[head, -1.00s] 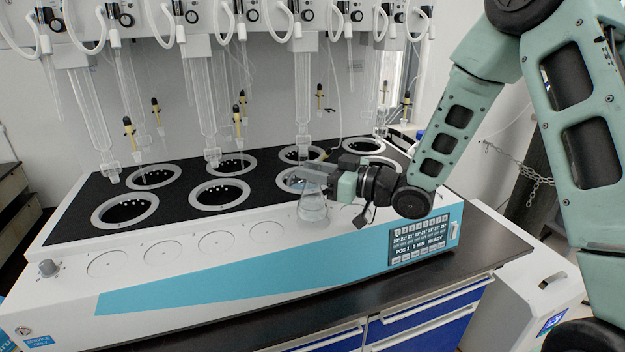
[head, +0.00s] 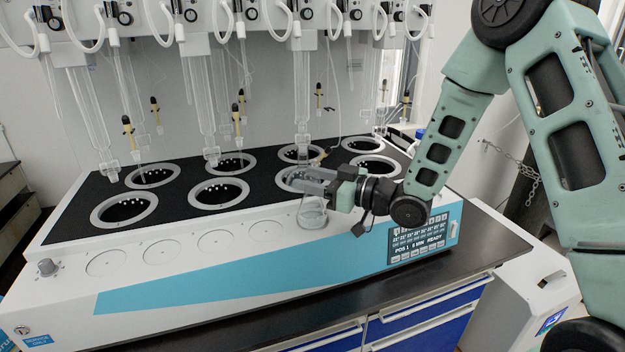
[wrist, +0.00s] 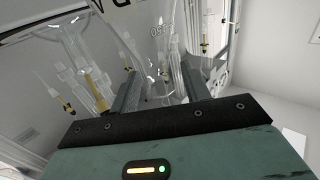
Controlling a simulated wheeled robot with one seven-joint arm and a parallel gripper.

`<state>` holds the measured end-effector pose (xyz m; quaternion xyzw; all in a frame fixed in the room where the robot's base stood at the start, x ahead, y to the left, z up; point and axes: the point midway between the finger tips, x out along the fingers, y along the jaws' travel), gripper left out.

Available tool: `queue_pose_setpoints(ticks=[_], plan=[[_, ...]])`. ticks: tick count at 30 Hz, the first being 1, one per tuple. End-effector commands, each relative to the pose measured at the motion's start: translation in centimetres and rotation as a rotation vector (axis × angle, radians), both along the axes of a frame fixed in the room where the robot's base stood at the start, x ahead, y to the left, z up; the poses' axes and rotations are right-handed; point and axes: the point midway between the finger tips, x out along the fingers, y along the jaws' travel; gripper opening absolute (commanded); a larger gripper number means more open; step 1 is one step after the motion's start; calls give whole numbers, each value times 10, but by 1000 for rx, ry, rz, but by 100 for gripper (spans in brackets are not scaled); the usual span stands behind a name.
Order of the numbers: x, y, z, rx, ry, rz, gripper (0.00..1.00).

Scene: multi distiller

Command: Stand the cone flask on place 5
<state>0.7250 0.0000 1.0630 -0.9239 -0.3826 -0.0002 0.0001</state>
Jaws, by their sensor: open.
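The clear cone flask (head: 313,214) is upright on the white front ledge, in the row of ring-marked places. It appears to be over the fifth ring from the left, which it hides.
Bare ring-marked places lie to the left, the nearest one (head: 268,235) beside the flask. Behind is a black heater deck with several round wells (head: 128,210). Glass columns (head: 303,95) hang just above and behind my gripper. A control panel (head: 422,240) is at the right.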

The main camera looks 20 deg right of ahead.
Motion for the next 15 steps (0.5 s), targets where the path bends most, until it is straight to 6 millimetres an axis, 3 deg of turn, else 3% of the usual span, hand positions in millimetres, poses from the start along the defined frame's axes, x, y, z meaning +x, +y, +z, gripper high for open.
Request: queue_pose_setpoints(ticks=[5,15], plan=[[-6,-7,2,-1,1,-2,46],[-56,-58,1,-2,1,-5,46]])
